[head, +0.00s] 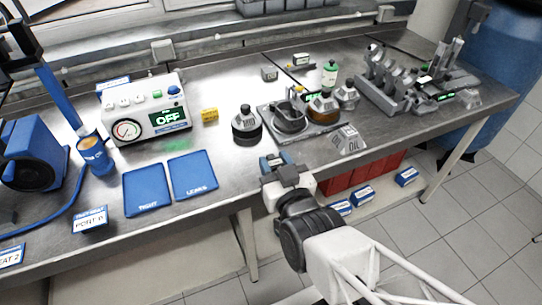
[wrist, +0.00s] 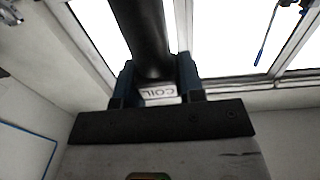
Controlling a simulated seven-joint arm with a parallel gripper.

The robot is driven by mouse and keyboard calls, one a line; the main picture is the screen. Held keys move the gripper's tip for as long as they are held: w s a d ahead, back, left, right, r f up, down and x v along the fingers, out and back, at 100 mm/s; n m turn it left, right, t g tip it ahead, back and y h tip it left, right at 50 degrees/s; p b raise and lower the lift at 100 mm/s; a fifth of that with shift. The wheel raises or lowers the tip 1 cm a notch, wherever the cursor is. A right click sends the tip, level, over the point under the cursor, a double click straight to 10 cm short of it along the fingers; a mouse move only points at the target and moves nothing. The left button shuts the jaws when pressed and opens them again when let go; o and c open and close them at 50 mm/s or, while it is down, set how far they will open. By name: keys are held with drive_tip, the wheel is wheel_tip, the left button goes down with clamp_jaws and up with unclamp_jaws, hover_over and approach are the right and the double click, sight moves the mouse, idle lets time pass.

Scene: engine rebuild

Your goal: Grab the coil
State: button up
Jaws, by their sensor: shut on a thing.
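The coil (wrist: 150,38) is a dark cylinder in the wrist view, with a white label reading COIL near its base. It sits between the two blue-grey fingers of my gripper (wrist: 157,84), which is shut on it. In the head view my gripper (head: 277,162) is at the front edge of the bench, right of the blue pads. The coil cannot be made out clearly there.
A red crate (head: 345,178) is below the bench.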

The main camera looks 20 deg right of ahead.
drive_tip(key=shift+s+r, duration=0.15)
drive_tip(key=shift+s, duration=0.8)
drive_tip(key=shift+s, duration=0.3)
